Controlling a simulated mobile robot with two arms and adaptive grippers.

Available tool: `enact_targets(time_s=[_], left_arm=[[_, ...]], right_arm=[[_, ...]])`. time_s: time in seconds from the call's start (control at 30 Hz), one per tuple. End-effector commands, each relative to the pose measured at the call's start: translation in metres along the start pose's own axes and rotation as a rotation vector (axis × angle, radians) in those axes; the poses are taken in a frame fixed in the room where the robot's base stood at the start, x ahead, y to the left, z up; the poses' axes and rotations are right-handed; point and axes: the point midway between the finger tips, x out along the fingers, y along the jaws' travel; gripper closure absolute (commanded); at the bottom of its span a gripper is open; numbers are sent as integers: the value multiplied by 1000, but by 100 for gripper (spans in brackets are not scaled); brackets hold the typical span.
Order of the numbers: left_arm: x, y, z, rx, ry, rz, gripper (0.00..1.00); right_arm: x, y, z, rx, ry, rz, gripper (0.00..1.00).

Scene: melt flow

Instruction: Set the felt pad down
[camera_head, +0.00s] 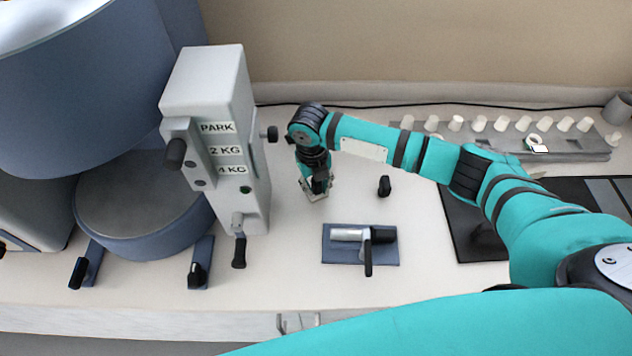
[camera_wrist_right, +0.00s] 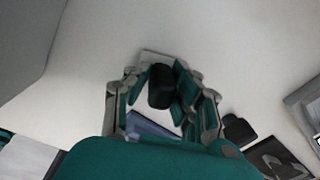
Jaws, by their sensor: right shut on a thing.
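My right gripper (camera_head: 316,190) is over the white bench, between the grey upright unit and the small black knob. In the right wrist view its fingers (camera_wrist_right: 165,98) are closed around a black grip (camera_wrist_right: 160,86). A pale, flat piece, which looks like the felt pad (camera_head: 310,195), shows under the fingertips. Its pale edge also shows in the right wrist view (camera_wrist_right: 155,57). The fingers hide most of it. I cannot tell whether it touches the bench or hangs just above it. My left gripper is not in view.
The grey upright unit (camera_head: 208,85), labelled PARK, 2 KG and 4 KG, stands left of the gripper. A black knob (camera_head: 384,186) and a blue mat (camera_head: 331,257) with a silver cylinder (camera_head: 348,235) lie right and in front. Several white cups line the back rack.

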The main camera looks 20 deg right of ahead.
Motion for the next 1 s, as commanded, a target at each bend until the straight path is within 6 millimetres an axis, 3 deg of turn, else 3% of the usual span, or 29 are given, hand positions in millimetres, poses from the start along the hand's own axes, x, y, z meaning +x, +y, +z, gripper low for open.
enact_targets(time_s=[0.2,0.23,0.4,0.77,1.0], left_arm=[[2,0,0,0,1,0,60],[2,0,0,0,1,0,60],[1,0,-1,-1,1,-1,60],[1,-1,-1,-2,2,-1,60],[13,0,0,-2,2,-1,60]], right_arm=[[3,0,0,0,0,0,100],[3,0,0,0,1,0,78],[2,0,0,0,0,0,55],[-3,0,1,1,-1,1,55],[-45,0,2,0,-5,2,55]])
